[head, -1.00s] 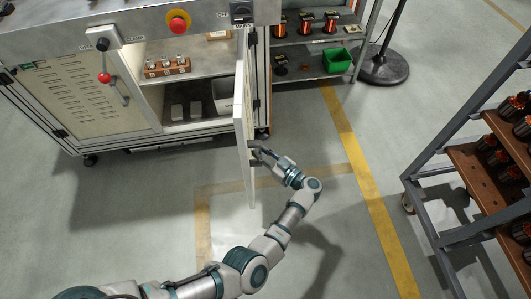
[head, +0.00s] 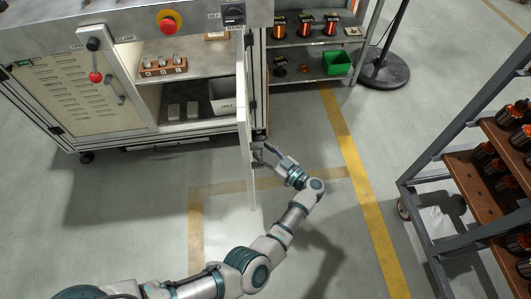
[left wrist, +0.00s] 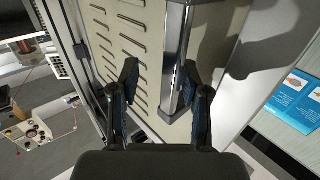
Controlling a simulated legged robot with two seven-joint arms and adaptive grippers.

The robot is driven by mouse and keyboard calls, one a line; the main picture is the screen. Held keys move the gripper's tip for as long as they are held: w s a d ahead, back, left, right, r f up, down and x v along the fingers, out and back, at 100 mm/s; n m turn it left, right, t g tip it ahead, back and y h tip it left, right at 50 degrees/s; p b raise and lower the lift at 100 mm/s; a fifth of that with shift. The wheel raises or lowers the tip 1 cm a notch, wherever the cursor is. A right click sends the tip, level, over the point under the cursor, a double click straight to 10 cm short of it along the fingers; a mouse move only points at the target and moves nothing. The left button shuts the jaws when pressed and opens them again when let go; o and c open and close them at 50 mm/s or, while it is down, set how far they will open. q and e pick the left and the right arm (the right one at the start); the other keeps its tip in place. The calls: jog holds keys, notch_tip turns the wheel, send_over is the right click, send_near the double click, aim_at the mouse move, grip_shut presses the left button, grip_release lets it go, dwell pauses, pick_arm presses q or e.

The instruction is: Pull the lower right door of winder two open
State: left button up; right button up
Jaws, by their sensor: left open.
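The lower right door (head: 243,125) of the winder cabinet stands swung out, seen nearly edge-on in the head view, with the shelves behind it exposed. My left gripper (head: 262,156) is on the outer, right side of this door, fingers spread. In the left wrist view, the vented door panel (left wrist: 118,32) fills the middle, and the bar handle (left wrist: 177,50) runs down toward my open left gripper (left wrist: 163,92). The handle's lower end lies between the two fingertips in the picture; I cannot tell whether they touch it. My right gripper is not in view.
The closed left door (head: 72,95) has its own handle. A red emergency button (head: 169,22) is on the panel above. A pole's round base (head: 385,70) stands behind right, and a rack of spools (head: 440,215) stands at right. The floor around my arm is clear.

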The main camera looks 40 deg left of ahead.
pick_arm(q)
jog(key=shift+d, duration=0.1)
jog(key=d, duration=0.7)
jog(key=shift+d+f, duration=0.15)
jog(key=shift+d, duration=0.15)
